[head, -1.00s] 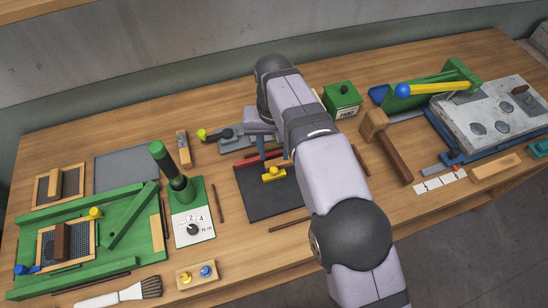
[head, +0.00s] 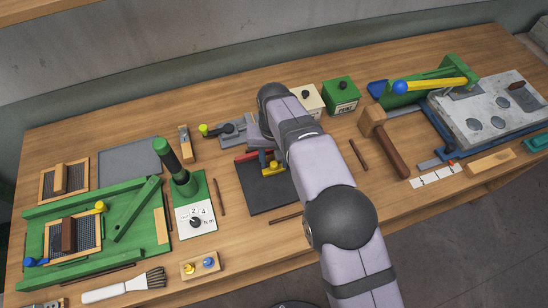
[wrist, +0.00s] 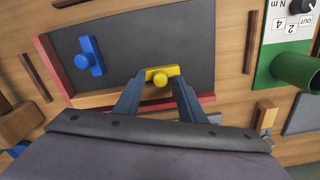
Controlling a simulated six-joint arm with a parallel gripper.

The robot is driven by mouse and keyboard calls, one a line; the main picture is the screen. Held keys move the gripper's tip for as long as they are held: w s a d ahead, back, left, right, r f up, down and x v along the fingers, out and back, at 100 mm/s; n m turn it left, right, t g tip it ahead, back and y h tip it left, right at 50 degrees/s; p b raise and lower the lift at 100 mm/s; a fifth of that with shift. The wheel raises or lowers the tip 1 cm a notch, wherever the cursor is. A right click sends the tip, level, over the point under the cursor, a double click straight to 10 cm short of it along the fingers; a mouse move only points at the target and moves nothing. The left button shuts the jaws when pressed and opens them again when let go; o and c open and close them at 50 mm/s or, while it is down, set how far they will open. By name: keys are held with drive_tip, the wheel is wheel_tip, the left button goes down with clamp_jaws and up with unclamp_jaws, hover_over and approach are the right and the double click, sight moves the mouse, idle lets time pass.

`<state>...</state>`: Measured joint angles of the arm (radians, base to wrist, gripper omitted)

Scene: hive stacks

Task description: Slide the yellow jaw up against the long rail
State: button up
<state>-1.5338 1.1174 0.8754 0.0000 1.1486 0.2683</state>
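The yellow jaw (wrist: 162,72), a small bar with a round knob, lies on the dark plate (wrist: 225,45); it also shows in the head view (head: 273,168). A long red rail (wrist: 206,98) runs along the plate's edge nearest my gripper in the wrist view. The jaw sits just in from it, with a small gap visible between them. My gripper (wrist: 160,80) has one blue-grey finger at each end of the jaw. The fingers look very close to it; whether they press on it is unclear. The blue jaw (wrist: 89,57) lies near the plate's left side in the wrist view.
A wooden strip (wrist: 105,97) lies along the rail left of my gripper in the wrist view. A green stand with a dial (head: 195,205) stands left of the plate. A mallet (head: 385,140) lies to the right. Bare plate extends beyond the yellow jaw.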

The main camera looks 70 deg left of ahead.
clamp_jaws()
drive_tip(key=shift+a, duration=1.3)
drive_tip(key=shift+r, duration=0.1)
unclamp_jaws()
drive_tip(key=shift+a+r+b, duration=0.1)
drive_tip(key=shift+r+b, duration=0.25)
drive_tip(key=shift+r, duration=0.1)
wheel_tip(320, 180, up, 6)
drive_tip(key=p, duration=0.1)
drive_tip(key=shift+r, duration=0.2)
